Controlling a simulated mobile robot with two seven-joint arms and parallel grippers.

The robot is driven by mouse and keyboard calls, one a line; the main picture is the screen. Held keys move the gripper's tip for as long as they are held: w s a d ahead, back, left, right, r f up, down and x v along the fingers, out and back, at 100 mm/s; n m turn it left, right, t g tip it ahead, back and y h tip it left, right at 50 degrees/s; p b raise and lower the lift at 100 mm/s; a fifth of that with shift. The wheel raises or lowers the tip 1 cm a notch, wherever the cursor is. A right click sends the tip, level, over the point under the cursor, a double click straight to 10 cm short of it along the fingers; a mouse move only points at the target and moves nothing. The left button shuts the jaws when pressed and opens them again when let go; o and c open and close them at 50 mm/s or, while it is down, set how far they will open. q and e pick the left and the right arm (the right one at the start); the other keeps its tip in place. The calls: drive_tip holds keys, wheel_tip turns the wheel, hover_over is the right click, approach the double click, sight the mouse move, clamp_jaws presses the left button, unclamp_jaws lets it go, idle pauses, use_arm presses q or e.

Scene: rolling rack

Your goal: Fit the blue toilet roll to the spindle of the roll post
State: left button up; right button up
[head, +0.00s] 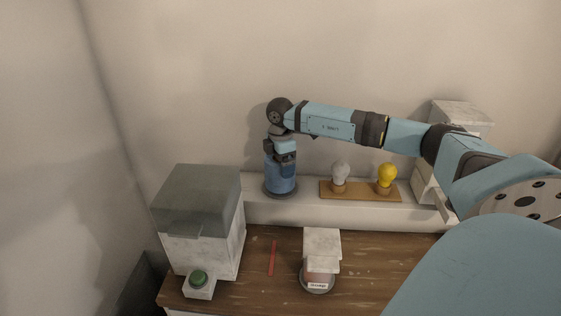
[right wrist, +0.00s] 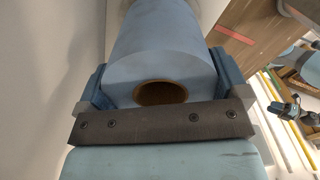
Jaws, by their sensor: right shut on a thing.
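The blue toilet roll (head: 280,182) stands upright over a dark round base (head: 281,193) on the white ledge by the wall. The base looks like the foot of the roll post; its spindle is hidden. My right gripper (head: 283,165) reaches down from above and is shut on the upper part of the roll. In the right wrist view the roll (right wrist: 158,40) sits between the two fingers of my gripper (right wrist: 158,85), with its brown core hole facing the palm. No spindle tip can be made out in the hole. My left gripper is not in view.
A wooden board (head: 350,196) with a grey bulb (head: 340,173) and a yellow bulb (head: 386,175) lies right of the roll.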

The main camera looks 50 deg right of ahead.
drive_tip(key=shift+f, duration=0.1)
drive_tip(key=o, duration=0.6)
drive_tip(key=shift+r+b, duration=0.8)
drive_tip(key=shift+r, duration=6.1)
